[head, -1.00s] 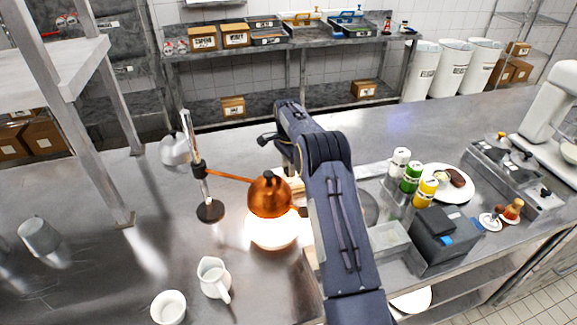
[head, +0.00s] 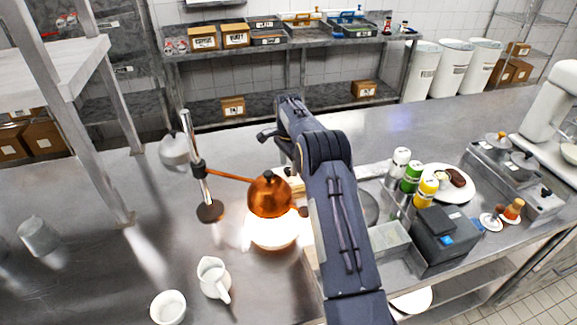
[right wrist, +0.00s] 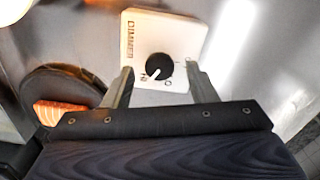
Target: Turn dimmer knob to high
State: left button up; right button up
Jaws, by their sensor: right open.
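The dimmer (right wrist: 184,28) is a white square plate with a black round knob (right wrist: 158,66), seen in the right wrist view. The knob's white pointer aims to the lower left, towards small lettering that I cannot read surely. My right gripper (right wrist: 158,70) is open, with one finger on each side of the knob; I cannot tell whether they touch it. In the head view my right arm hides the dimmer and the fingers. A copper heat lamp (head: 269,195) glows brightly left of the arm. My left gripper is not in view.
A white jug (head: 213,277) and a white cup (head: 168,307) stand at the front. Seasoning bottles (head: 411,177), a white plate (head: 459,196) and a dark box (head: 445,237) are right of the arm. A dark round dish with orange food (right wrist: 62,114) lies beside the gripper.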

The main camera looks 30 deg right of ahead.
aim_at(289, 169)
notch_tip(289, 169, up, 6)
jog(key=shift+r+b, duration=0.15)
jog(key=shift+b, duration=0.15)
jog(key=shift+r, duration=0.2)
jog(key=shift+s+r, duration=0.1)
jog(key=shift+r, duration=0.15)
jog(key=s+a+r+n+t+y, duration=0.15)
jog(key=s+a+r+n, duration=0.35)
jog(key=s, duration=0.5)
jog(key=s+a+r+n+t+y, duration=0.15)
jog(key=s+a+r+n, duration=0.3)
jog(key=s+r, duration=0.45)
jog(key=s+a+f+n+t, duration=0.1)
jog(key=s+a+f+n, duration=0.2)
jog(key=s+a, duration=0.4)
jog(key=s+a+f+n+t+b, duration=0.1)
jog(key=s+a+f+n, duration=0.3)
jog(key=s, duration=0.8)
notch_tip(289, 169, down, 3)
jog(key=a, duration=0.3)
jog(key=shift+s+r+t+y, duration=0.2)
jog(key=shift+s+t+y, duration=0.1)
jog(key=shift+t+y, duration=0.1)
